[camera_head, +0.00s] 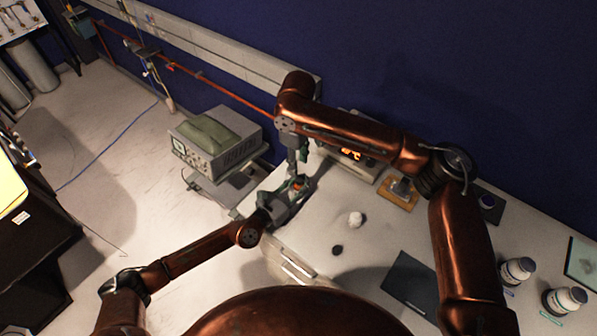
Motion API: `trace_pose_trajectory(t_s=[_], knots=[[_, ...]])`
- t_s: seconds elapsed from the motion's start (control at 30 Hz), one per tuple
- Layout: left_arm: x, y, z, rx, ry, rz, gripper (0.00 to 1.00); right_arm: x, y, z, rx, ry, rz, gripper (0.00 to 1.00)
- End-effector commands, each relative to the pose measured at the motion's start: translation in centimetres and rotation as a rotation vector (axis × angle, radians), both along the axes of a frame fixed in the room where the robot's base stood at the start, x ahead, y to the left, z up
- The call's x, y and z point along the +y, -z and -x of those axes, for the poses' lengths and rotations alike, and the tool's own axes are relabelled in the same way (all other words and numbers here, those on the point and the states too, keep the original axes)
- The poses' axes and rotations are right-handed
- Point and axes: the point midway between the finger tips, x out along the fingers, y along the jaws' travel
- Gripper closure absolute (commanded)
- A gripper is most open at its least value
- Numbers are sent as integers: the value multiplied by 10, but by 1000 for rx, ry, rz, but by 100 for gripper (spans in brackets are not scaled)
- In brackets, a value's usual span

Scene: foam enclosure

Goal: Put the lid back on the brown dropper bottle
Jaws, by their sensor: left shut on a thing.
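My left gripper (288,196) is at the left end of the white table, shut on a small brown-orange thing that looks like the brown dropper bottle (297,186). Its fingers hide most of it. My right gripper (298,169) points down from above, just over the bottle and very close to it. I cannot tell whether its jaws are open or shut, or whether it holds the lid. The lid is not clearly seen. A small dark round thing (337,249) lies on the table; I cannot tell what it is.
A small white lump (356,218) lies mid-table. A device with an orange display (351,153) stands behind, beside a small wooden block (399,194). A dark flat pad (411,283) lies in front. White bottles (516,271) stand at right. A grey instrument (217,143) stands left of the table.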

Motion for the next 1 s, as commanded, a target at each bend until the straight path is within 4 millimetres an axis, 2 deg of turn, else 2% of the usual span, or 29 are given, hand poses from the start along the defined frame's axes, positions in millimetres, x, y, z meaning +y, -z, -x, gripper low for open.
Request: trace_pose_trajectory(t_s=[0.1,0.23,0.4,0.63,0.67,1.0], knots=[[0,0,0,0,0,0,100,0,-23,0,-1,1,0,64],[0,0,0,0,0,0,100,1,-38,0,0,1,-1,64],[0,0,0,0,0,0,100,1,-46,1,0,0,0,64],[0,0,0,0,0,0,100,1,-46,1,1,0,0,64],[0,0,0,0,0,0,81,1,-46,1,1,0,0,64],[0,0,0,0,0,0,58,1,-46,1,1,0,0,64]])
